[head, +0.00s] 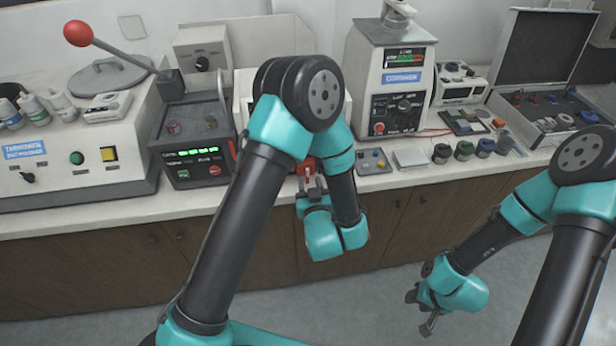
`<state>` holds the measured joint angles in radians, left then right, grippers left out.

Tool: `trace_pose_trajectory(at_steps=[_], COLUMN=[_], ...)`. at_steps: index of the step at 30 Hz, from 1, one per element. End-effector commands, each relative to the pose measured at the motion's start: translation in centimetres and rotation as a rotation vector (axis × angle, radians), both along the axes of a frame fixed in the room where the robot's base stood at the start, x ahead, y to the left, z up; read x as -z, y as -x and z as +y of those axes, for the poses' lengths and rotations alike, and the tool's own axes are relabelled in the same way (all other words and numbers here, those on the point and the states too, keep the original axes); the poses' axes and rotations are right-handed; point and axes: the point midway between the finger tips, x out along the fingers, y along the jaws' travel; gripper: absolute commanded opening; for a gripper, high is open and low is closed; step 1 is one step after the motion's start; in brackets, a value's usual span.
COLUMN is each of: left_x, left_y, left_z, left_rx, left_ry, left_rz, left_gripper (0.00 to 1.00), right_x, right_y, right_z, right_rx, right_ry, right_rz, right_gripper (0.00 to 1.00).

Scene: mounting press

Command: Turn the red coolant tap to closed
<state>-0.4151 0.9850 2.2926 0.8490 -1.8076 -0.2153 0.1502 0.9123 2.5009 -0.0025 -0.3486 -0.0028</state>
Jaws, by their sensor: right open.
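A small red part (307,167), which looks like the red coolant tap, shows at the front edge of the bench, low on the white machine (241,92) behind my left arm. My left gripper (309,178) is right at this red part, with its fingers pointing toward the bench. The fingers are small and partly hidden, so I cannot tell whether they grip the tap or only touch it. The tap's position is also unclear. My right gripper (422,313) is open and empty, low in front of the cabinets and over the floor.
A press with a red-knobbed lever (100,46) and a control box (195,165) stand left of the tap. A grey machine with a hopper (388,80) stands to the right. Several small jars (464,150) and an open case (540,60) are farther right.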

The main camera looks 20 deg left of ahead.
Motion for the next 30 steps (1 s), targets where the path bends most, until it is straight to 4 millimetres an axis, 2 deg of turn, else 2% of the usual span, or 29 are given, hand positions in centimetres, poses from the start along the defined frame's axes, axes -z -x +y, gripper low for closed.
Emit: trace_pose_trajectory(at_steps=[3,7,17,30], left_x=[0.0,0.0,0.0,0.0], left_y=[-1.5,-2.5,-2.9,-2.8], left_z=[0.8,1.2,1.3,1.3], left_rx=[-0.003,-0.001,0.0,0.0], left_ry=[0.001,0.0,-0.001,-0.001], left_rz=[-0.002,0.0,0.0,0.0], left_gripper=[0.4,0.4,0.4,0.0], right_x=[0.0,0.0,0.0,0.0], right_y=[0.0,0.0,0.0,0.0], right_z=[0.0,0.0,0.0,0.0], right_rx=[0.0,0.0,0.0,0.0], right_ry=[0.0,0.0,0.0,0.0], right_rz=[0.0,0.0,0.0,0.0], right_gripper=[0.43,0.43,0.43,0.43])
